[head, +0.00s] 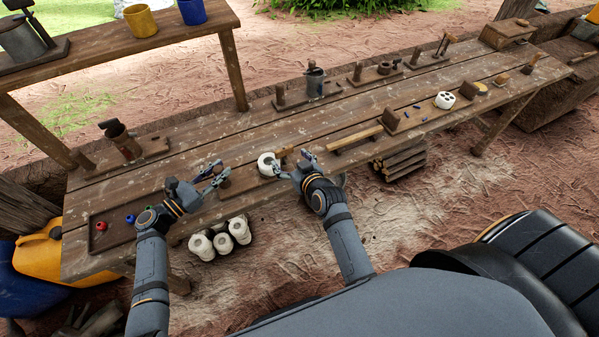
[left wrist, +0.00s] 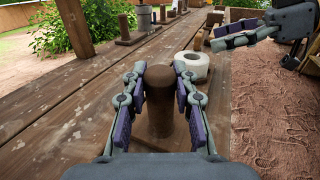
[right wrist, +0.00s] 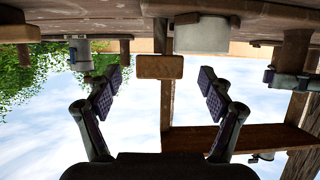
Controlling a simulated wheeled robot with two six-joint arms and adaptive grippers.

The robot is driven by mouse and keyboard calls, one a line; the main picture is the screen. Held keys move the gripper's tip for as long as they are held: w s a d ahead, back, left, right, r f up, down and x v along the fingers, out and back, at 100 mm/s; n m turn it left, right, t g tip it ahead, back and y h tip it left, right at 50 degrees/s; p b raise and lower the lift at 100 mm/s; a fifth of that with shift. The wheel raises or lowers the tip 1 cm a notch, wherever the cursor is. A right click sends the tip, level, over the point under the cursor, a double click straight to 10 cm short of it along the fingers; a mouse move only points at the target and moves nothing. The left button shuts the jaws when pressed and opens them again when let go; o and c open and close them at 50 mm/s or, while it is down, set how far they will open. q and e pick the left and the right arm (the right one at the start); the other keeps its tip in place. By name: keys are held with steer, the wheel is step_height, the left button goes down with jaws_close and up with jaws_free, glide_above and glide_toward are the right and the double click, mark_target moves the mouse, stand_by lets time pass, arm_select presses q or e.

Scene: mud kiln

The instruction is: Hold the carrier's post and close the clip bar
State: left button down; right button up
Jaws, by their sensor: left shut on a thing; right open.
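The carrier's post (left wrist: 158,100) is a short upright brown wooden peg near the table's front edge; its top also shows in the head view (head: 224,183). My left gripper (head: 215,174) is shut around it, with a finger on each side. A white roll (head: 266,164) stands just right of the post. A small brown wooden piece (right wrist: 160,67), seemingly the clip bar, lies ahead of my right gripper (right wrist: 158,82), centred between its fingertips but apart from them. My right gripper is open and empty beside the roll in the head view (head: 292,161). The carrier's base is mostly hidden.
The long wooden table (head: 215,140) carries a dark tray (head: 115,228) at left and a metal cup (head: 314,82) on a board behind. A wooden bar (head: 355,138) lies right of my right gripper. Several white rolls (head: 222,243) sit below the front edge.

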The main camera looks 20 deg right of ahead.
steer(key=s+d, duration=0.1)
steer(key=s, duration=0.7)
steer(key=shift+s, duration=0.15)
arm_select(q)
steer(key=c, duration=1)
jaws_free()
arm_select(e)
step_height(320, 180, up, 4)
steer(key=shift+s+f, duration=0.1)
arm_select(q)
steer(key=v, duration=0.8)
steer(key=shift+d, duration=0.15)
